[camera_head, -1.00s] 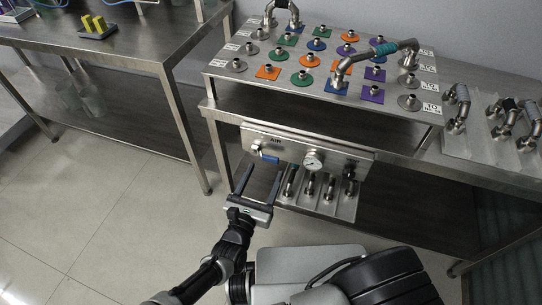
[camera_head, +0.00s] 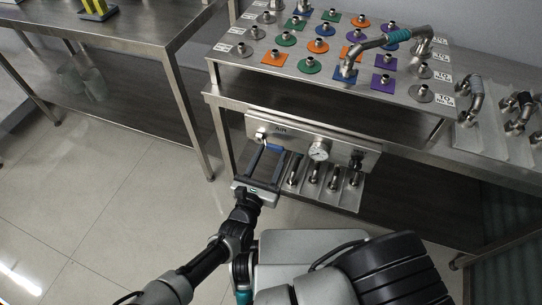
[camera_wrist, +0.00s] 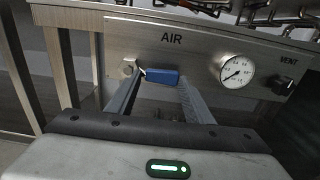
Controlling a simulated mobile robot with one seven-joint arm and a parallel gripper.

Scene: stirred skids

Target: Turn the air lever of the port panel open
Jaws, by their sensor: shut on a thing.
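The port panel (camera_head: 338,142) is a metal plate under the shelf, marked AIR at its left end. The air lever (camera_head: 275,147) has a blue handle that lies level, pointing right from its valve (camera_wrist: 130,67). My gripper (camera_head: 273,149) is in front of the panel, its two long fingers reaching up to the lever. In the wrist view the fingers of my gripper (camera_wrist: 162,80) are on both ends of the blue handle (camera_wrist: 162,76), shut on it. The fingertips partly hide the handle's ends.
A round gauge (camera_head: 319,151) sits right of the lever, and a black VENT knob (camera_wrist: 284,85) is further right. Below is a tray (camera_head: 345,198) with several metal fittings. The bench above holds a plate (camera_head: 300,62) of coloured ports. Open floor lies to the left.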

